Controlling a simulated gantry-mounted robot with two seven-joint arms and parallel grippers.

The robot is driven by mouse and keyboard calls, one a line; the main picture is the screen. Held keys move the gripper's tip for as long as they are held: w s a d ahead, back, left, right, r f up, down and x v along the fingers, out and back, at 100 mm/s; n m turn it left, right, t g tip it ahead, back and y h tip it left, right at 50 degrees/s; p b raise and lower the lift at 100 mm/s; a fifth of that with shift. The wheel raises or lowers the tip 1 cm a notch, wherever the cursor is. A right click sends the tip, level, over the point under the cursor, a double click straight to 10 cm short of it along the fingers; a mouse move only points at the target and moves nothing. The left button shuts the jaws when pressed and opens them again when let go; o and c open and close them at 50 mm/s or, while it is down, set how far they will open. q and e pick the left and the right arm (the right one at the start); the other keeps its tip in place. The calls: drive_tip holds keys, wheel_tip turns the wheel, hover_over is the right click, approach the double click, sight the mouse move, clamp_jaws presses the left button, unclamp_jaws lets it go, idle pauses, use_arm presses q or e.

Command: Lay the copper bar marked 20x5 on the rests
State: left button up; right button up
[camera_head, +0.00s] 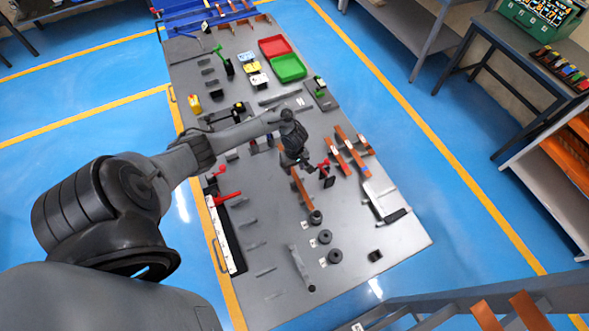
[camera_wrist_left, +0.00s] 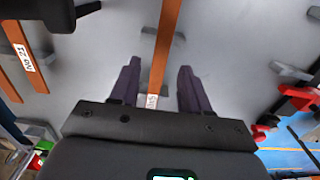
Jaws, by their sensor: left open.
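A copper bar (camera_head: 302,188) lies on the grey work table below my left gripper (camera_head: 298,160). In the left wrist view the bar (camera_wrist_left: 168,30) runs lengthwise between the two open fingers of that gripper (camera_wrist_left: 159,68), not clasped. A white label (camera_wrist_left: 152,100) sits near its close end; its writing is too small to read surely. Grey supports (camera_wrist_left: 158,84) show under and beside the bar. More copper bars (camera_head: 340,152) lie to the right, and a labelled bar (camera_wrist_left: 26,60) shows at the left wrist view's left. I cannot tell which supports are the rests. My right gripper is out of view.
Black round parts (camera_head: 324,237) stand near the bar's lower end. A red-handled clamp (camera_head: 325,166) stands close to the gripper's right. A red tray (camera_head: 273,46) and green tray (camera_head: 289,68) lie farther up.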

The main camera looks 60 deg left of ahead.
sight(294, 174)
use_arm(q)
wheel_tip(294, 174, up, 10)
drive_tip(key=p, duration=0.3)
drive_tip(key=shift+f+p, duration=0.2)
drive_tip(key=shift+p, duration=0.1)
